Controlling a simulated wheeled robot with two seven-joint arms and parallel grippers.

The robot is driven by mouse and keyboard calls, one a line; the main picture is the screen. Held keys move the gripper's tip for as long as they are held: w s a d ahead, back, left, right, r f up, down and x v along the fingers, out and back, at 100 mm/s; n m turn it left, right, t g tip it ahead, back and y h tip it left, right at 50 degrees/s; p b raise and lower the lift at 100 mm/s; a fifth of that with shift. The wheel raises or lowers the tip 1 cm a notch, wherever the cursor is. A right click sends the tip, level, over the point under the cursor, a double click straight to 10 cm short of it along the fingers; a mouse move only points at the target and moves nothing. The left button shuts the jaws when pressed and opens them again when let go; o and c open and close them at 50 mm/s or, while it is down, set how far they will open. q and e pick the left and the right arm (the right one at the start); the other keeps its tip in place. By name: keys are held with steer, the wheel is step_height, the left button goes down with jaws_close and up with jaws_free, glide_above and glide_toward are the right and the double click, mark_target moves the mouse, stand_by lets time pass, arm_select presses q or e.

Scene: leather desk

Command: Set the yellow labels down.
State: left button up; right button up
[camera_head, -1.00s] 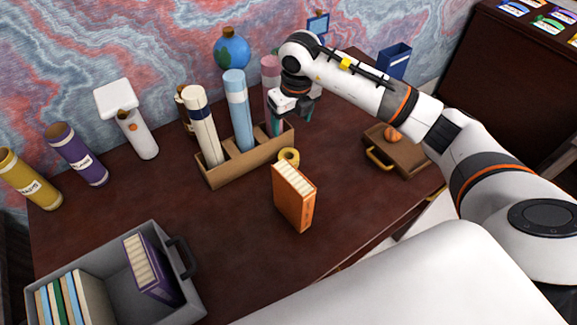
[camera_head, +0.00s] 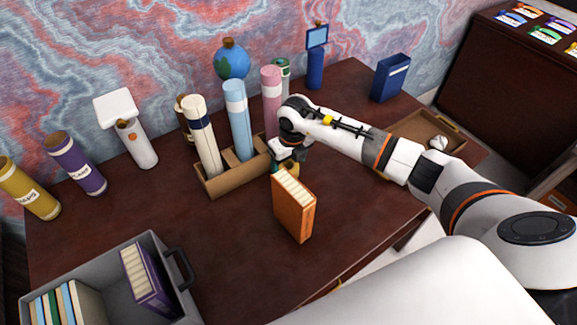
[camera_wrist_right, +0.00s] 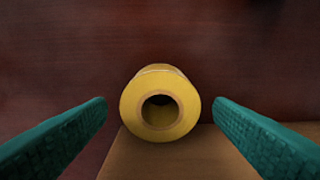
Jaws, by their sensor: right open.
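The yellow labels are a short yellow roll with a hole through its middle. In the right wrist view the roll (camera_wrist_right: 133,108) shows hole-first, between the two spread green fingers of my right gripper (camera_wrist_right: 160,125), with a gap on each side. In the head view the roll (camera_head: 292,170) is at the front right end of the wooden rack, mostly hidden by my right gripper (camera_head: 285,163). The right gripper is open and holds nothing. My left gripper is out of view.
The wooden rack (camera_head: 222,184) holds tall tubes, among them a light blue tube (camera_head: 238,120), beside my right gripper. An orange book (camera_head: 293,210) stands just in front. A grey bin (camera_head: 125,263) with books is at front left. The desk (camera_head: 180,210) between is clear.

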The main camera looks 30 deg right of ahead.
steer(key=shift+w+f, duration=0.15)
steer(key=shift+f, duration=1.05)
steer(key=c, duration=1.2)
